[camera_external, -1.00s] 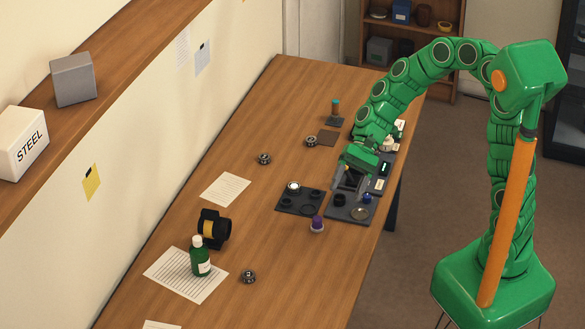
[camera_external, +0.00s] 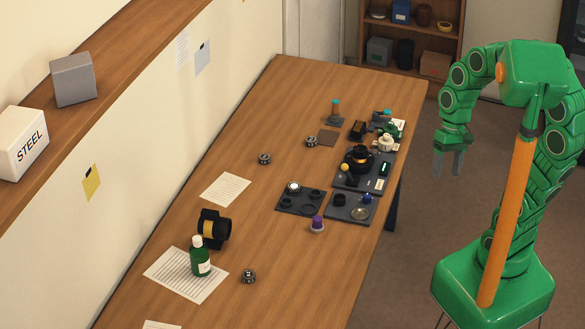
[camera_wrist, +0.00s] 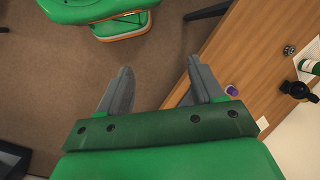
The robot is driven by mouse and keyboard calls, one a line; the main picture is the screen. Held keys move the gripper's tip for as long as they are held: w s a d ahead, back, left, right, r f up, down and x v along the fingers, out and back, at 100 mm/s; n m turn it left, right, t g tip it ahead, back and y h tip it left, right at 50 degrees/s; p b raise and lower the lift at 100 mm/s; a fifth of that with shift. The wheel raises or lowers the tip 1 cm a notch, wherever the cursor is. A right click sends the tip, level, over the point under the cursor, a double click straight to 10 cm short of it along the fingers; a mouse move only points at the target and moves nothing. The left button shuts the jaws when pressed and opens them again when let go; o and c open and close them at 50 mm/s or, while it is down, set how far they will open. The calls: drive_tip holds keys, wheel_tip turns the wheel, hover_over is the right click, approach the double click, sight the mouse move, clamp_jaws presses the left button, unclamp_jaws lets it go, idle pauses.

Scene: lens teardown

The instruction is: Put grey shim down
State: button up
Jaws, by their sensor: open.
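My gripper (camera_external: 448,168) hangs beyond the right side of the workbench, over the floor, with its fingers pointing down. In the wrist view my gripper (camera_wrist: 158,70) has its two grey fingers apart with nothing between them. I cannot pick out the grey shim for certain in either view; it may be too small to see. Dark trays lie along the bench's right side: a left tray (camera_external: 290,208) with round parts, a front right tray (camera_external: 348,216), and a rear tray (camera_external: 373,184) bearing a black lens-like part (camera_external: 358,156).
The wooden bench (camera_external: 260,110) is clear at its far left. A green bottle (camera_external: 200,262), a black roll holder (camera_external: 213,230) and a purple-topped item (camera_external: 317,224) stand on it. Carpeted floor (camera_wrist: 55,75) lies under my gripper.

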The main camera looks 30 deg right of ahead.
drive_tip(key=s+d+h, duration=0.2)
drive_tip(key=s+d, duration=0.3)
drive_tip(key=d, duration=0.4)
drive_tip(key=shift+s+d+r+t+h, duration=0.15)
drive_tip(key=shift+d+r+t+h, duration=0.15)
drive_tip(key=shift+d+r+t, duration=0.15)
drive_tip(key=shift+a, duration=0.3)
drive_tip(key=o, duration=0.4)
drive_tip(key=shift+w+d, duration=0.2)
drive_tip(key=shift+d, duration=0.05)
drive_tip(key=shift+o, duration=1.2)
drive_tip(key=w+a+r+m+t, duration=0.1)
drive_tip(key=w+r+m, duration=0.1)
drive_tip(key=w, duration=1.1)
drive_tip(key=shift+a+r+m, duration=0.25)
drive_tip(key=shift+r+m, duration=0.05)
drive_tip(key=shift+r, duration=0.3)
drive_tip(key=w+a+m+t, duration=0.2)
drive_tip(key=w+a, duration=0.3)
drive_tip(key=w, duration=0.8)
drive_tip(key=w+a+m+t+y, duration=0.1)
drive_tip(key=w+a+m, duration=0.3)
drive_tip(key=w, duration=0.9)
drive_tip(key=w+a+m+t, duration=0.15)
drive_tip(key=w+a, duration=0.45)
drive_tip(key=w, duration=0.7)
drive_tip(key=x, duration=1)
drive_tip(key=shift+w+n+t, duration=0.3)
drive_tip(key=shift+w+n, duration=0.05)
drive_tip(key=shift+w, duration=0.05)
